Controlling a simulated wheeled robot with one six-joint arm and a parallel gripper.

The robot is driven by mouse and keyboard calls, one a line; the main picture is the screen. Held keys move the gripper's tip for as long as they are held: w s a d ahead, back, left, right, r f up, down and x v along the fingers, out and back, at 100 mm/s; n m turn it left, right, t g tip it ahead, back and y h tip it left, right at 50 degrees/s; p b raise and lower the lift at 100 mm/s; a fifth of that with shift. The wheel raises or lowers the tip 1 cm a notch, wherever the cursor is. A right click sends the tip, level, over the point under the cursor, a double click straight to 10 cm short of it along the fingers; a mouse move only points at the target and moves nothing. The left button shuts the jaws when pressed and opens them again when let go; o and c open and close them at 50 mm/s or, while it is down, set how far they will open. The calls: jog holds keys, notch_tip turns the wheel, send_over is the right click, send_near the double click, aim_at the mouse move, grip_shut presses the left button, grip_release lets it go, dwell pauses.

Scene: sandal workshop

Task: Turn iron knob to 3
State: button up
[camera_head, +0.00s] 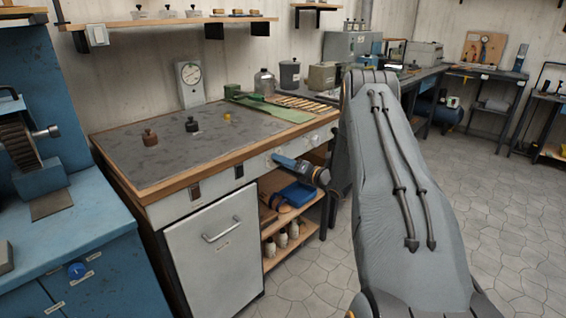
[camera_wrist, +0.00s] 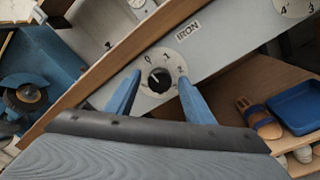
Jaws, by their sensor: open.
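The iron knob (camera_wrist: 160,80) is a small black knob on a white round dial, set in the grey front panel beside an IRON label (camera_wrist: 188,31). The numbers 0, 1 and 2 show around it. Its pale mark seems to point to the upper left, near 0, but is too small to be sure. My gripper (camera_wrist: 160,76) is open, with one blue finger on each side of the dial; whether they touch the knob cannot be told. In the head view my gripper (camera_head: 279,160) is at the bench's front panel and covers part of it.
Another dial (camera_wrist: 294,6) is at the upper right of the wrist view. Below the panel, an open shelf (camera_head: 281,253) holds a blue tray (camera_head: 299,193) and shoe forms. The bench top (camera_head: 180,150) carries two dark weights and a green mat (camera_head: 275,109). Tiled floor is clear at the right.

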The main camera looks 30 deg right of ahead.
jog(key=c, duration=1)
jog(key=shift+c, duration=0.2)
